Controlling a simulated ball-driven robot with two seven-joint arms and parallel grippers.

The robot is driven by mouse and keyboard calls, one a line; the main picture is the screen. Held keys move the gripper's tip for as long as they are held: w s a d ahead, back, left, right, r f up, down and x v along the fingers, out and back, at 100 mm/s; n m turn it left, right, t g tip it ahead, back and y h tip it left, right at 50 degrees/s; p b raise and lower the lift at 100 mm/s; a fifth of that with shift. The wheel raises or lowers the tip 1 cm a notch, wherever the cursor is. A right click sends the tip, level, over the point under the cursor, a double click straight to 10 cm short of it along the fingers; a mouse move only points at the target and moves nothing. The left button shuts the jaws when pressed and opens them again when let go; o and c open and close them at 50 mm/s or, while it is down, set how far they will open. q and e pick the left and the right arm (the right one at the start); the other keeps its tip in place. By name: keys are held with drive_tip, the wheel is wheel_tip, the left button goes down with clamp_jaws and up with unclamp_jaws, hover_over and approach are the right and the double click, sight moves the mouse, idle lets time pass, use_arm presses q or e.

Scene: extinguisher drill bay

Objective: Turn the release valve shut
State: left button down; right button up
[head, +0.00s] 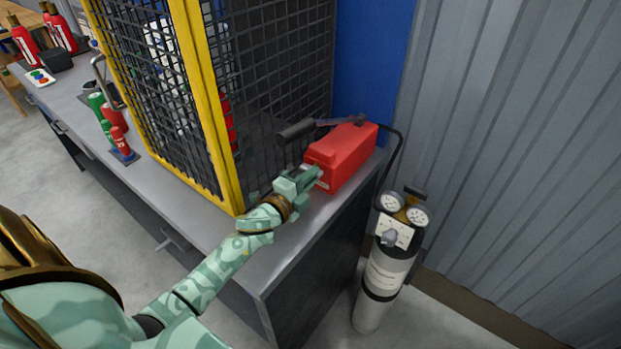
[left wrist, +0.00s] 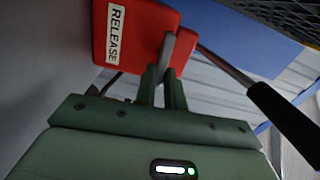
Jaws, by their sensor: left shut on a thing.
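The red release box (head: 343,155) sits on the bench end by the blue post. In the left wrist view the red box (left wrist: 140,38) shows a white RELEASE label (left wrist: 115,34) and a curved grey handle (left wrist: 178,52) on its face, which I take as the release valve. My left gripper (head: 314,176) is at the box's near face; in the left wrist view its fingers (left wrist: 164,85) are shut on this grey handle, partly hiding it. The valve's exact turn is hard to tell. My right gripper is not in view.
A lever with a black grip (head: 296,131) sticks out from the box, close above my left gripper. The yellow-framed mesh cage (head: 203,100) stands to the left. A gas cylinder with gauges (head: 385,270) stands right of the bench (head: 290,245).

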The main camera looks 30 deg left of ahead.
use_arm(q)
drive_tip(key=shift+f+m, duration=0.15)
drive_tip(key=shift+m, duration=0.45)
drive_tip(key=c, duration=1.5)
unclamp_jaws()
drive_tip(key=s, duration=1.1)
drive_tip(key=s+a, duration=0.1)
drive_tip(key=s, duration=0.4)
drive_tip(key=shift+s+a, duration=0.1)
drive_tip(key=shift+s, duration=0.05)
